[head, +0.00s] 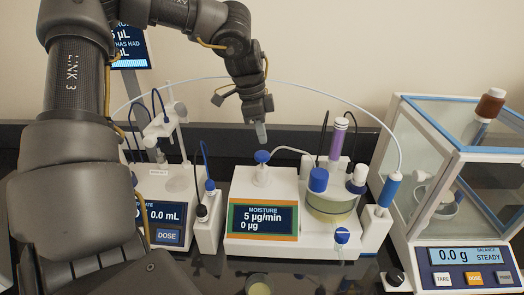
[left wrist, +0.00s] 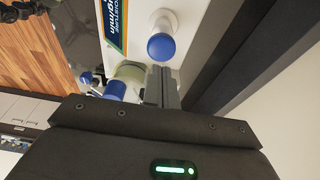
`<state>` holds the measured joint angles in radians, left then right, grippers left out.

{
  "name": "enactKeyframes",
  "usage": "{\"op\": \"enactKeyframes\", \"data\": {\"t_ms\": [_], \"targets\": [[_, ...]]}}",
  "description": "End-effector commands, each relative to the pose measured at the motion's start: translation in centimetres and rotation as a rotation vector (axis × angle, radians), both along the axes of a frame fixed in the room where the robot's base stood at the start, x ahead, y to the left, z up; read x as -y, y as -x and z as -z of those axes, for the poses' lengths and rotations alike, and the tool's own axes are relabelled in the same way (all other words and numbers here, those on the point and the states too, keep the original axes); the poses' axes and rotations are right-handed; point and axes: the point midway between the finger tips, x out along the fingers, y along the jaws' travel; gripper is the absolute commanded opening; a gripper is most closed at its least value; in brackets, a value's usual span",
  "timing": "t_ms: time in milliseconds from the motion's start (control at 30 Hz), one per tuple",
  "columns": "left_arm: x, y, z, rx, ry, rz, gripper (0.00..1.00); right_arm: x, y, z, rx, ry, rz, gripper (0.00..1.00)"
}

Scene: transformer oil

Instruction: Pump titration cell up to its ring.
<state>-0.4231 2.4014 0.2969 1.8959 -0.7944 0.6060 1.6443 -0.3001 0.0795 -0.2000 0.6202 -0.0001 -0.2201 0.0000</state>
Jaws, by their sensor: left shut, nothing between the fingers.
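The titration cell (head: 333,209) is a glass vessel with pale yellowish liquid, set in the white moisture unit (head: 270,187). I cannot make out its ring clearly against the liquid level. A blue pump knob (head: 262,157) stands on a short post at the unit's left top; it also shows in the left wrist view (left wrist: 161,46). My left gripper (head: 261,132) is shut and empty, pointing down just above the blue knob, with a small gap in the head view. Its fingers also show in the left wrist view (left wrist: 162,82), beside the knob. My right gripper is not in view.
The moisture display (head: 263,219) reads 5 µg/min and 0 µg. A white dosing unit (head: 168,200) reading 0.0 mL stands left. A glass balance (head: 468,256) reading 0.0 g stands right. A thin tube (head: 330,94) arches overhead. A small vial (head: 259,284) stands in front.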

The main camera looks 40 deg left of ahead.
Motion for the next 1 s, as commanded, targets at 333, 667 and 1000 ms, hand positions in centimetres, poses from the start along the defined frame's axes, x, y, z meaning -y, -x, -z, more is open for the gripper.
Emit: {"op": "enactKeyframes", "data": {"t_ms": [333, 667, 1000], "targets": [[0.0, 0.0, -4.2, 0.0, -0.002, 0.001, 0.0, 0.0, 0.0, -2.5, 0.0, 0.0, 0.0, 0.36], [0.0, 0.0, -5.0, 0.0, -0.001, 0.001, 0.0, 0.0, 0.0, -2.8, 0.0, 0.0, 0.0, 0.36], [0.0, 0.0, -5.0, -0.001, -0.001, 0.0, 0.0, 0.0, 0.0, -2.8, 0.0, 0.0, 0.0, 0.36]]}}
